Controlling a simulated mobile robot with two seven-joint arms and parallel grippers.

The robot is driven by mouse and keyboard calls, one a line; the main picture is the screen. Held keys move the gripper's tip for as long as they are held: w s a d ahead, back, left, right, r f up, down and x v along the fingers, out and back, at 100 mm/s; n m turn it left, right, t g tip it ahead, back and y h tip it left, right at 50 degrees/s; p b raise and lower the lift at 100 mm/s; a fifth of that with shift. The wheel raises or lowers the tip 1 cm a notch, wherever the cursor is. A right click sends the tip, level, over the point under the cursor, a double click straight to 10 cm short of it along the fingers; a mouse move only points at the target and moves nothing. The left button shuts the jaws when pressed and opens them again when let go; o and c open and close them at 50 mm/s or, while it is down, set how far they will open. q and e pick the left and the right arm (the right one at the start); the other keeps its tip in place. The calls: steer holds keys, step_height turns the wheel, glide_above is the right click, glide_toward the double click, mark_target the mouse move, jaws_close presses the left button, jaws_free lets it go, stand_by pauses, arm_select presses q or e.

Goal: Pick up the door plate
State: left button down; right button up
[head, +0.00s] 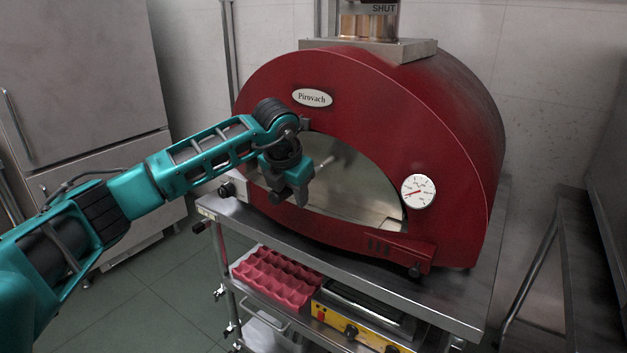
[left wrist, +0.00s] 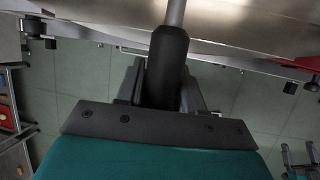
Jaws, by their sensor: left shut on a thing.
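The door plate (head: 352,180) shows as a grey, dull-shiny sheet in the arched mouth of the red oven (head: 455,150). Its left part is hidden behind my left gripper (head: 290,192), and I cannot tell how firmly it sits in the mouth. In the left wrist view, my left gripper (left wrist: 165,95) is shut on a dark, rounded handle (left wrist: 167,60) with a thin metal rod running up from it, which I take to be the plate's handle. My right gripper is not in view.
The oven stands on a steel stand (head: 455,300). A red ridged tray (head: 275,275) and a yellow-fronted appliance (head: 360,318) sit on its lower shelf. A dial (head: 418,191) is on the oven's front. A fridge (head: 80,90) stands left; green floor (head: 150,285) is open before it.

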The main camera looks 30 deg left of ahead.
arm_select(q)
steer(key=shift+w+r, duration=0.1)
steer(key=shift+r, duration=0.05)
steer(key=shift+r, duration=0.1)
